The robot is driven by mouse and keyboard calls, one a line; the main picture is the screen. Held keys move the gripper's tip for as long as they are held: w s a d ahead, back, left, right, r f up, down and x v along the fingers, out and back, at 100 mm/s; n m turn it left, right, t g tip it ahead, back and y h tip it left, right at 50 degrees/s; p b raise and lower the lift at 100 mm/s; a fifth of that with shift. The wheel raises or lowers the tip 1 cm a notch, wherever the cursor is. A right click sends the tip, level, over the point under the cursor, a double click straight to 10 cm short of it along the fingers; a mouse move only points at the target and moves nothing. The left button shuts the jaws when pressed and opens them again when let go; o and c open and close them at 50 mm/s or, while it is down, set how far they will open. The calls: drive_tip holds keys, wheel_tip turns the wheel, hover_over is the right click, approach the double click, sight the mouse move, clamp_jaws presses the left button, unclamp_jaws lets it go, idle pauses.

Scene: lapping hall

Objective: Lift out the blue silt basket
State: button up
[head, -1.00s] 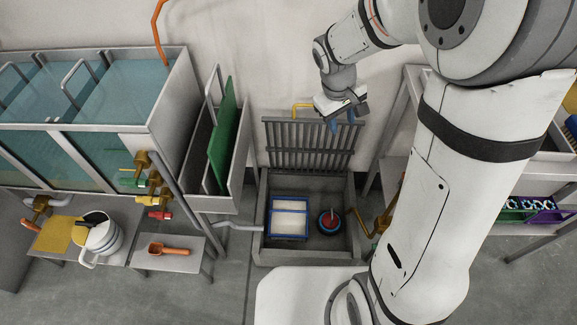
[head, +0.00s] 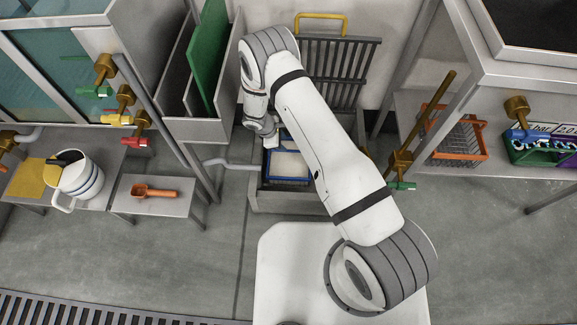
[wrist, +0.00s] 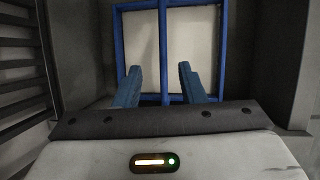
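The blue silt basket (head: 289,179) sits in the grey sump box under the raised grate; it has a blue frame and pale panels. In the wrist view the basket (wrist: 190,50) fills the upper middle, with a blue bar down its centre. My gripper (wrist: 158,82) shows there with its two blue fingers apart, one either side of that centre bar. Whether they touch the basket is unclear. In the head view my gripper is mostly hidden by my arm at the sump's left edge, and my forearm covers the sump's right part.
The grate (head: 338,70) stands open behind the sump (head: 285,202). A grey pipe (head: 228,163) enters the sump from the left. Low tables hold a white jug (head: 80,180) and an orange scoop (head: 153,191).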

sight(290, 151)
drive_tip(key=shift+b+x, duration=1.55)
drive_tip(key=shift+x, duration=2.8)
drive_tip(key=shift+s+a+f+b, duration=0.2)
drive_tip(key=shift+f+b, duration=0.15)
drive_tip(key=shift+b, duration=0.05)
clamp_jaws()
